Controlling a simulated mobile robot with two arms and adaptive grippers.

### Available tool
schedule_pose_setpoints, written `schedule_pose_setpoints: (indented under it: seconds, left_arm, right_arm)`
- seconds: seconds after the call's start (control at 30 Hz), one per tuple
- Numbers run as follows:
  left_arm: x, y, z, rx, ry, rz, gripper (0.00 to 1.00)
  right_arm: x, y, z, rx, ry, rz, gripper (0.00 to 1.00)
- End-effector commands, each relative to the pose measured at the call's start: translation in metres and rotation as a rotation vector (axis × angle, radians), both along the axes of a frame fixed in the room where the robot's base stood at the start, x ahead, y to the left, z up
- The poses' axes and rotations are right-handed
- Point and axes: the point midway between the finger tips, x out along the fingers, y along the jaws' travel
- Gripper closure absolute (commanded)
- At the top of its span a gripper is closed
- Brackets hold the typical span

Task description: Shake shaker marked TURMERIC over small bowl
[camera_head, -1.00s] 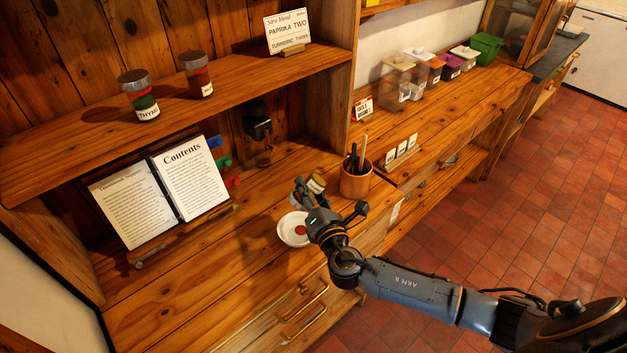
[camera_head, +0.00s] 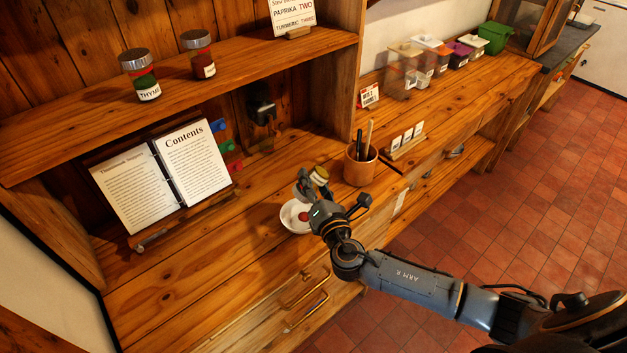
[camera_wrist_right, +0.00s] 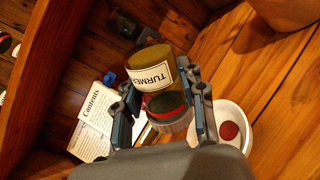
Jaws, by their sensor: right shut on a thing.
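My right gripper (camera_head: 306,186) is shut on the turmeric shaker (camera_head: 319,176). In the right wrist view the shaker (camera_wrist_right: 150,72) shows a yellow-brown body, a white label reading "TURME…", and a grey cap with a red band nearer the camera. The shaker is tilted, held between the two fingers of my right gripper (camera_wrist_right: 163,108). The small white bowl (camera_head: 290,219) stands on the counter just below and left of the gripper, with a red patch inside. The bowl (camera_wrist_right: 243,108) is right of the fingers in the wrist view. No powder is visibly falling. My left gripper is out of view.
A wooden cup of utensils (camera_head: 360,168) stands close right of the gripper. An open book (camera_head: 165,180) leans at left. A thyme shaker (camera_head: 140,75) and another red shaker (camera_head: 198,55) stand on the upper shelf, near a blend card (camera_head: 293,14). Front counter is clear.

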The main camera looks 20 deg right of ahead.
Motion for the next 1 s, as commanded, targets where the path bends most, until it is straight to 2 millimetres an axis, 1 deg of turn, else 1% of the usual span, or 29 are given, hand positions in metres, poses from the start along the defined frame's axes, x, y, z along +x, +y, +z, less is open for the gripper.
schedule_pose_setpoints:
  seconds: [0.03,0.07,0.37,0.47,0.7,1.0]
  left_arm:
    - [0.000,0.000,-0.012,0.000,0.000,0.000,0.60]
    - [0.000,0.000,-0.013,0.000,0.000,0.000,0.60]
    - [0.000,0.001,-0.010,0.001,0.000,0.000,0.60]
    - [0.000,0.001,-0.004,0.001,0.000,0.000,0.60]
    - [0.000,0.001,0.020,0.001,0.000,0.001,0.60]
    - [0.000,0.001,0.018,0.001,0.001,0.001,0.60]
  right_arm:
    - [0.000,0.000,-0.011,0.000,-0.001,-0.001,0.94]
    - [0.000,0.000,-0.013,0.000,-0.001,0.000,0.94]
    - [0.000,0.000,-0.009,0.000,-0.001,0.000,0.94]
    - [0.000,0.000,-0.003,0.001,-0.002,-0.001,0.94]
    - [0.000,0.000,0.024,0.002,-0.001,-0.001,0.94]
    - [0.000,0.000,0.023,0.001,-0.001,-0.001,0.94]
